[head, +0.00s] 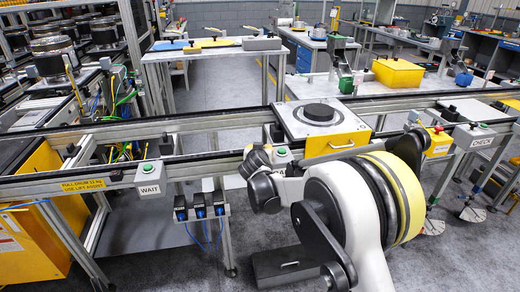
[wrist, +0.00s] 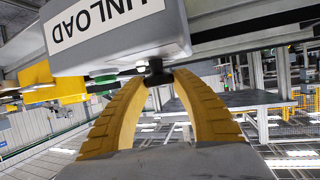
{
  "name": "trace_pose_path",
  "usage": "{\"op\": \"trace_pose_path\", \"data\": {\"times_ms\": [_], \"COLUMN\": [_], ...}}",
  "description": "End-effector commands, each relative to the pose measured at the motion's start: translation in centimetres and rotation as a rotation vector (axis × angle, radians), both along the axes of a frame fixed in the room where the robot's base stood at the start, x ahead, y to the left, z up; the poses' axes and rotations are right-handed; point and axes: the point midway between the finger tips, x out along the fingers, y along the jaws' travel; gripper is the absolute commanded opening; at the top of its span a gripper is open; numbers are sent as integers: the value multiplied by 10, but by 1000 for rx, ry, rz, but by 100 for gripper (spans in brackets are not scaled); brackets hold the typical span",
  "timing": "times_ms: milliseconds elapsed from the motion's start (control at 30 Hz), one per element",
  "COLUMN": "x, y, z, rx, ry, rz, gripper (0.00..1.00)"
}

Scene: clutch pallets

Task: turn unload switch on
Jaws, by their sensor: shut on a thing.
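The grey switch box marked UNLOAD (wrist: 110,47) fills the top left of the wrist view, tilted in the picture. A small black switch lever (wrist: 154,70) sticks out below the box. My gripper (wrist: 157,80) has its two yellow ribbed fingers closed together on this lever, and the tips partly hide it. In the head view, my arm covers part of a grey box with a green top button (head: 281,152) on the conveyor's front rail.
The WAIT box (head: 150,176) hangs on the rail to the left, and the CHECK box (head: 474,136) to the right. A pallet with a black disc (head: 319,112) sits on the conveyor just behind my arm. A yellow cabinet (head: 40,218) stands at the far left.

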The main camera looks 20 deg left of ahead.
Motion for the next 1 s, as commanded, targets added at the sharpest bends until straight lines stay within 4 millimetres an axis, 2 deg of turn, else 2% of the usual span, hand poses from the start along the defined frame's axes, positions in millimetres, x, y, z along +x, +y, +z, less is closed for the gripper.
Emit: {"op": "trace_pose_path", "data": {"times_ms": [500,533,600,867,1000], "x": [-1,-1,-1,-1,-8], "y": [-1,-1,-1,0,-2], "z": [-4,-4,-3,-2,2], "rx": [0,0,0,0,0], "ry": [7,7,6,4,3], "rz": [-21,-21,-21,-20,-19], "gripper": [1,34,53,53,53]}}
